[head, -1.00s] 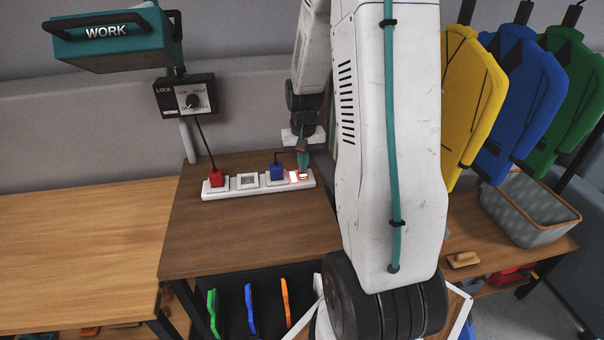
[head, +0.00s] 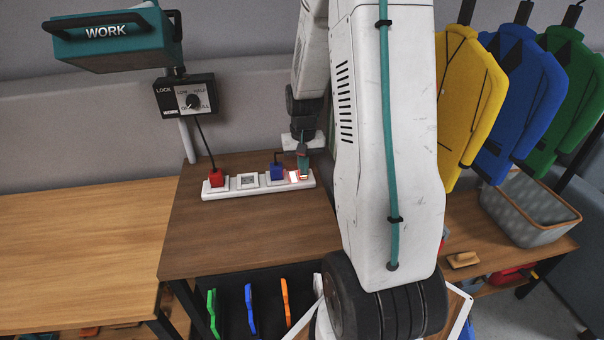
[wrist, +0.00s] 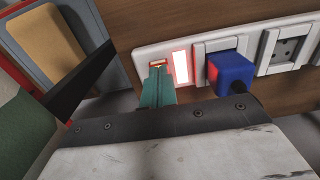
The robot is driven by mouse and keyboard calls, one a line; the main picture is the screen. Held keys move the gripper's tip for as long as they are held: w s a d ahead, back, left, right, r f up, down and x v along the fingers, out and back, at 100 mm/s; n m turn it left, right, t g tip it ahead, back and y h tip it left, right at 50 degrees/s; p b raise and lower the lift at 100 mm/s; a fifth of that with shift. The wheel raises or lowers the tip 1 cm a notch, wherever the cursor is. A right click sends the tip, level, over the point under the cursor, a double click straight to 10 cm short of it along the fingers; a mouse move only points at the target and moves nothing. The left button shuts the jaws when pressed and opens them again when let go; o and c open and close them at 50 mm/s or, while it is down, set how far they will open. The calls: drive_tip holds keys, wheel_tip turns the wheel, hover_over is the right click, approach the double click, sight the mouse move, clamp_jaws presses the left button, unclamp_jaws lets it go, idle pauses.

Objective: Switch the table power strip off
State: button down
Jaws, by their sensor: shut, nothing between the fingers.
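The white power strip (head: 230,192) lies on the dark wooden table (head: 250,240). A red plug (head: 216,177) sits at its left, an empty socket (head: 247,181) beside it, then a blue plug (head: 277,172). At its right end a light glows red-white (head: 294,177); it also shows in the wrist view (wrist: 181,67). Beside the light is the switch (wrist: 158,63), partly hidden by my fingers. My gripper (head: 303,172) is shut and empty, its teal fingertips (wrist: 155,78) at the switch. I cannot tell whether they touch it.
A black control box with a knob (head: 188,97) and a teal WORK lamp (head: 108,42) stand behind the strip. Several coloured items hang in a dark rack (head: 262,300) under the table. A grey basket (head: 525,220) and hanging jackets are at right. The table's front is clear.

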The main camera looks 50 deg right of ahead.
drive_tip(key=shift+f, duration=0.2)
drive_tip(key=shift+r, duration=3.5)
